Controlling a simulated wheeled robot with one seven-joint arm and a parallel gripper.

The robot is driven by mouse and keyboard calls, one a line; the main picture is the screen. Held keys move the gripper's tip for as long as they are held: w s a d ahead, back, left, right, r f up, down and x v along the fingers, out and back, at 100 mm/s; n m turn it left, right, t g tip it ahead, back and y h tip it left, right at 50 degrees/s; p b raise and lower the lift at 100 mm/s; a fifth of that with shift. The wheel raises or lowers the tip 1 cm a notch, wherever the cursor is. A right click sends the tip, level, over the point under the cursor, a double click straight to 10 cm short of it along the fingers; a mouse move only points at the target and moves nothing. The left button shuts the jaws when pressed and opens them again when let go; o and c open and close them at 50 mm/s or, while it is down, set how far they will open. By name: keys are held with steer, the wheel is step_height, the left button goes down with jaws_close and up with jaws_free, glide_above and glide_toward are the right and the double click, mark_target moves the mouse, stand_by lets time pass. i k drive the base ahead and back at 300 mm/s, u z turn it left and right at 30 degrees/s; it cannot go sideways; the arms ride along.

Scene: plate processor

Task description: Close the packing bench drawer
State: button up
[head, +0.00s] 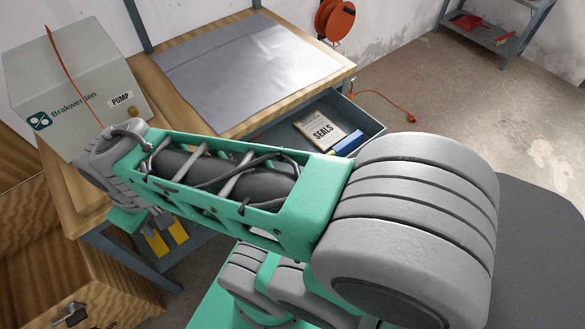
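The packing bench drawer (366,116) is pulled out from under the wooden bench top (262,110), at the centre right. It holds a box labelled SEALS (322,130) and a blue item (347,143). My arm crosses in front and hides the drawer's near part and most of its front. My gripper (167,238) is at the lower left, pointing down by the bench's near side. Its two yellow-tipped fingers stand apart with nothing seen between them. It is left of the visible part of the drawer; contact with the bench cannot be told.
A grey PUMP box (75,85) with an orange strap stands on the bench's left. A grey mat (245,65) covers the right of the top. A wooden crate (90,285) is at lower left. An orange cable (390,102) lies on open floor at right.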

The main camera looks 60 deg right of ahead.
mark_target(349, 116)
steer(key=k, duration=0.45)
steer(key=z, duration=1)
steer(key=i, duration=0.1)
steer(key=z, duration=2.55)
steer(key=k, duration=0.9)
steer(key=u, duration=1.4)
steer(key=i, duration=0.5)
steer(key=u, duration=0.1)
